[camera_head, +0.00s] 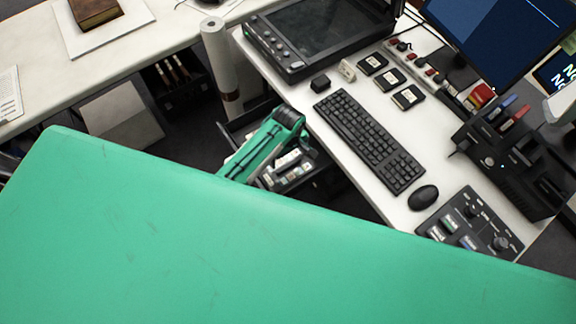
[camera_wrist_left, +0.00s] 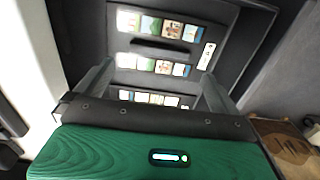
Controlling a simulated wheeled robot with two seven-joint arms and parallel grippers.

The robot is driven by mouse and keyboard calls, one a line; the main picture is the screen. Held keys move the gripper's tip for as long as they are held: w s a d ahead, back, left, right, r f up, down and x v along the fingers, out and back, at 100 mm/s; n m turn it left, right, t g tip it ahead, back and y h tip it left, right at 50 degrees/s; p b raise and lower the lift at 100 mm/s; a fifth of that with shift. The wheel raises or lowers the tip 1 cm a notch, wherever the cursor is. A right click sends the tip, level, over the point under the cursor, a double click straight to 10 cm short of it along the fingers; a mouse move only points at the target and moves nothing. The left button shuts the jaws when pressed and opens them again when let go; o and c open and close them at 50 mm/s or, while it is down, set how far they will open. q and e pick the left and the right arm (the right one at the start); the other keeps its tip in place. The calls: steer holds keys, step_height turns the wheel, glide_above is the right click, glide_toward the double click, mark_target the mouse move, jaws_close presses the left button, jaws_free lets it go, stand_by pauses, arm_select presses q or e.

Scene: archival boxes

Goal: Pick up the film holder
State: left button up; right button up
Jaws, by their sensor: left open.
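Several dark strips with small coloured pictures, looking like film holders, show in rows in the left wrist view: a far one (camera_wrist_left: 176,28), a middle one (camera_wrist_left: 165,67) and a near one (camera_wrist_left: 150,98). They lie in a dark drawer-like container (camera_wrist_left: 258,50). My left gripper (camera_wrist_left: 157,72) is open, its two fingers spread at either side of the nearer rows. I cannot tell whether it touches one. In the head view an open drawer (camera_head: 322,178) under the desk holds light-coloured items, partly hidden by my green arm. My right gripper is not in view.
The white desk carries a keyboard (camera_head: 370,140), a mouse (camera_head: 423,197), a flat dark-screened device (camera_head: 320,35), a control panel (camera_head: 470,228) and a monitor (camera_head: 495,35). A white roll (camera_head: 218,60) stands left of the desk. Another table (camera_head: 40,60) is at the far left.

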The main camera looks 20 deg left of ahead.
mark_target(288, 164)
arm_select(q)
step_height(288, 164, down, 2)
steer(key=shift+f, duration=0.25)
step_height(288, 164, down, 3)
steer(key=shift+w+a+f+p, duration=0.1)
steer(key=shift+a+p, duration=0.05)
steer(key=shift+p, duration=0.15)
steer(key=shift+f, duration=0.7)
steer(key=c, duration=0.8)
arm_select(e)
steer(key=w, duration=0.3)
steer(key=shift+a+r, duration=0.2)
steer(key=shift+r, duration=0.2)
arm_select(q)
steer(key=shift+o, duration=0.2)
